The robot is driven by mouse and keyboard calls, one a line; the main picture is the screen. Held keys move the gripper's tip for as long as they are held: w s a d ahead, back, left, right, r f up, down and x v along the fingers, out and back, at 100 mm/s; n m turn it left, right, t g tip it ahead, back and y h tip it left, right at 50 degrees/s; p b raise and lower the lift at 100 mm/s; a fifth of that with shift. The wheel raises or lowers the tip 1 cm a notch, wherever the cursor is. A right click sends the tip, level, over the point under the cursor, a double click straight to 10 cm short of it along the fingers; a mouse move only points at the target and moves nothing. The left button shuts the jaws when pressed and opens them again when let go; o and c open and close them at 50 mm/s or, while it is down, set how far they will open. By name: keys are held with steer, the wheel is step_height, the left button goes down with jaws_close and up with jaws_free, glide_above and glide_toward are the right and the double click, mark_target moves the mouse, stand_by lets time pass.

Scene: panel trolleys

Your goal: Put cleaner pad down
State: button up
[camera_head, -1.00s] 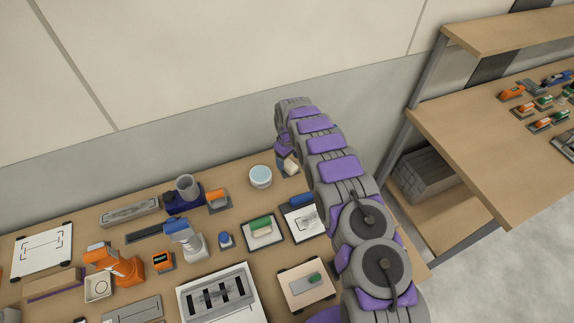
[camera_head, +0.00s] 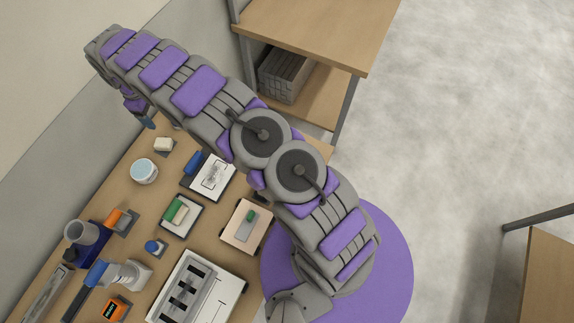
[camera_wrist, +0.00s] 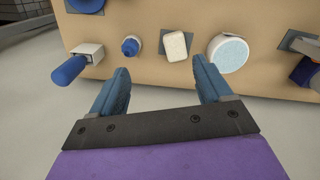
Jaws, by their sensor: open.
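The cleaner pad, seemingly the small cream block (camera_head: 163,144), lies on a dark square plate near the table's far edge. In the wrist view the cream pad (camera_wrist: 177,46) rests on its plate just beyond the fingertips. My gripper (camera_wrist: 162,68) is open, with nothing between its two blue fingers. The pad lies ahead of the gap, nearer the right finger, and looks apart from both. In the head view only part of my gripper (camera_head: 148,121) shows, just above and left of the pad; the arm hides the rest.
A round tub with a pale blue top (camera_wrist: 230,53) stands right of the pad. A blue knob (camera_wrist: 131,46) and a blue-handled tool (camera_wrist: 72,68) are to its left. Several tools and trays crowd the wooden table (camera_head: 120,197). A shelf (camera_head: 300,28) stands behind the arm.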

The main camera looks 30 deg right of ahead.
steer(key=s+d+r+m, duration=0.3)
steer(key=s+d+r, duration=0.5)
steer(key=d+r, duration=0.2)
steer(key=s+d+r+m, duration=0.3)
steer(key=s+d+r, duration=0.5)
steer(key=d+r, duration=0.25)
steer(key=s+d+r+m+g, duration=0.1)
steer(key=s+d+m, duration=0.1)
steer(key=s, duration=1.4)
steer(key=s+d+r+m, duration=0.2)
steer(key=s+d, duration=0.2)
steer(key=s, duration=1.2)
steer(key=shift+d+m+g, duration=0.3)
steer(key=shift+m+g, duration=0.1)
